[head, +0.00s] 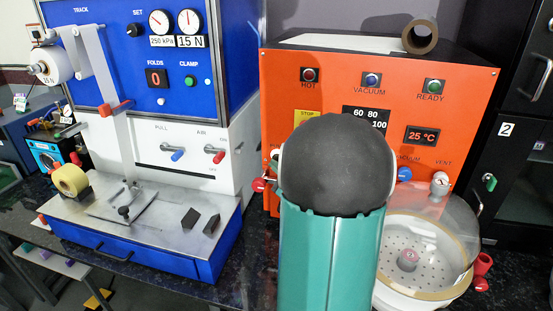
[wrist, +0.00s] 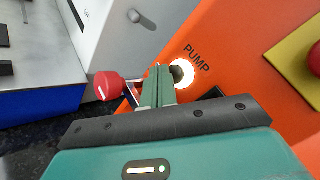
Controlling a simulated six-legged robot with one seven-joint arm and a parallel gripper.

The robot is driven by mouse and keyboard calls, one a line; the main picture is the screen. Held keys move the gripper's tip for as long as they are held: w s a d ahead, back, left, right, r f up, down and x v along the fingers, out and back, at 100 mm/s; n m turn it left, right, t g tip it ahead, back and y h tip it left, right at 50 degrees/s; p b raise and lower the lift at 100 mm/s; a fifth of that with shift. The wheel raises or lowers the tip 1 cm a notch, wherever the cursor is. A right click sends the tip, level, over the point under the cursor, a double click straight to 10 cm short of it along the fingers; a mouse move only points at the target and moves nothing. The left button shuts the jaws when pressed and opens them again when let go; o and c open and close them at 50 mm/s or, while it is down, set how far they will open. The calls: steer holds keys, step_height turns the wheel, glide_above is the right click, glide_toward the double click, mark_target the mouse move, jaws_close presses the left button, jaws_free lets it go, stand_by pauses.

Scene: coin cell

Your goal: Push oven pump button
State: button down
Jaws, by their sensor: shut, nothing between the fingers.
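The oven is the orange cabinet (head: 285,110), which also fills the right of the wrist view (wrist: 230,50). Its pump button (wrist: 186,76) shows in the wrist view as a round, bright white-ringed button with a dark centre, beside the printed word PUMP. My gripper (wrist: 159,72) is shut and empty, with its fingertips just left of the button and overlapping its left edge in the picture. I cannot tell whether they touch it. In the head view my arm covers the front of the oven, and my gripper is hidden behind it.
A red knob (wrist: 107,85) sticks out left of my fingers. A yellow plate (wrist: 302,50) with a red button is at the right. The blue-and-white machine (head: 150,100) stands left of the oven. A clear-covered round chamber (head: 425,250) stands at right.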

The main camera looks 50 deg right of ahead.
steer(key=shift+w+d, duration=0.25)
steer(key=shift+d, duration=0.25)
stand_by(0.8)
steer(key=shift+a, duration=0.15)
steer(key=shift+s+a, duration=0.45)
steer(key=shift+a, duration=0.25)
steer(key=shift+a, duration=0.1)
steer(key=shift+s+a, duration=0.45)
steer(key=shift+a, duration=0.4)
steer(key=shift+s+a, duration=0.5)
steer(key=shift+a, duration=0.4)
steer(key=shift+s+a, duration=0.45)
steer(key=shift+a, duration=0.4)
